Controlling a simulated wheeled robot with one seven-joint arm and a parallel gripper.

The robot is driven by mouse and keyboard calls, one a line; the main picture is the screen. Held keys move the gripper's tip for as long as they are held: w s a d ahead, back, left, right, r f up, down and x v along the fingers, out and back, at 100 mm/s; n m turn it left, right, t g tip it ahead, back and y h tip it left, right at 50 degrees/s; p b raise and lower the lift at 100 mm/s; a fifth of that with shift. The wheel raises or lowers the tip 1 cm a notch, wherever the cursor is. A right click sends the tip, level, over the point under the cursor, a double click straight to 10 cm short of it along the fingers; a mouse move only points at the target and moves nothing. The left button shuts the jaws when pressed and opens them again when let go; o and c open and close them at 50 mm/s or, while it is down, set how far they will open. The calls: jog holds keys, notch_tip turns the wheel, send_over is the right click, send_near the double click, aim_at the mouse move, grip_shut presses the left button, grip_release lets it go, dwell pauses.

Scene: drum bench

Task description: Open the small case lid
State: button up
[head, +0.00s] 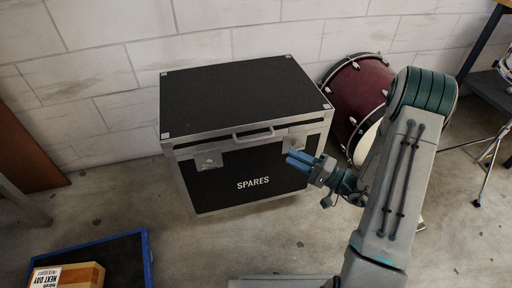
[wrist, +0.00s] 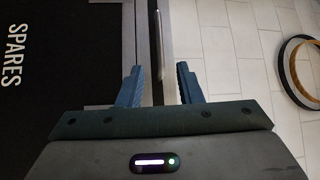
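The black case (head: 225,185) with silver edging and the word SPARES stands on the floor by the wall. A grey handle (head: 253,136) sits at the lid's front edge, between two silver latches (head: 208,160) (head: 298,142). My gripper (head: 298,158) is in front of the case's right front, near the right latch. In the wrist view the blue fingers are apart with nothing clasped; the silver rim (wrist: 144,40) and a thin light bar, perhaps the handle (wrist: 164,45), show beyond and between them.
A dark red drum (head: 357,95) stands right of the case, behind my arm. A blue-edged tray (head: 148,262) with a cardboard box (head: 70,276) lies at the front left. A metal stand (head: 488,170) is at the far right. The concrete floor before the case is clear.

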aim_at(256, 139)
jog(key=b+x, duration=0.2)
jog(key=x, duration=1.1)
jog(key=shift+w+a+b, duration=0.25)
jog(key=shift+a+b, duration=0.05)
jog(key=shift+b, duration=0.05)
grip_shut()
